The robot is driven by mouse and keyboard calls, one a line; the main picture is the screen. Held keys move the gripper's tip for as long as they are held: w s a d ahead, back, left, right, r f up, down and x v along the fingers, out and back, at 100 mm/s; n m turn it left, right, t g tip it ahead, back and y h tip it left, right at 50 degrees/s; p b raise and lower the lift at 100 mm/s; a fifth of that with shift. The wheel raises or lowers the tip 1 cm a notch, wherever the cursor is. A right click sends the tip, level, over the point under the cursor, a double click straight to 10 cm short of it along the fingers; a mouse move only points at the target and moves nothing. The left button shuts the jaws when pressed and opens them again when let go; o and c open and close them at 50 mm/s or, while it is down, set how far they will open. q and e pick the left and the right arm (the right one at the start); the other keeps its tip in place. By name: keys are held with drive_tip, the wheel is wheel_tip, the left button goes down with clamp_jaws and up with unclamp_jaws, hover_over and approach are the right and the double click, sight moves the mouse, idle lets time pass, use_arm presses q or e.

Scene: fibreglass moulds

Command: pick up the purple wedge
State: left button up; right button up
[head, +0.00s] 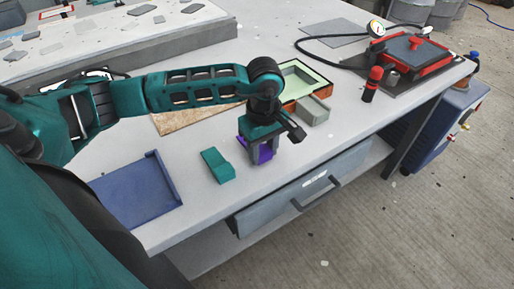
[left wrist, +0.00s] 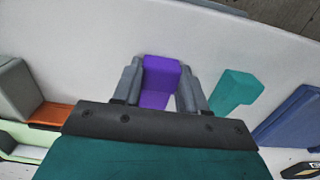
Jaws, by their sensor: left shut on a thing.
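The purple wedge (head: 262,151) is under my left gripper (head: 259,157) in the head view, partly hidden by the fingers. In the left wrist view, the purple wedge (left wrist: 160,80) sits between the two grey fingers of my left gripper (left wrist: 160,85). The left gripper is shut on the wedge. It points down near the front part of the grey table. I cannot tell whether the wedge touches the table top. My right gripper is not in view.
A teal wedge (head: 216,165) lies just left of the gripper; it also shows in the left wrist view (left wrist: 234,92). A blue tray (head: 136,197) is at the left. A grey block (head: 314,110) and a green-lined orange mould (head: 306,78) are behind right.

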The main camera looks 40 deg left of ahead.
use_arm(q)
drive_tip(key=shift+c, duration=0.8)
wheel_tip(320, 180, up, 20)
drive_tip(key=shift+p, duration=0.35)
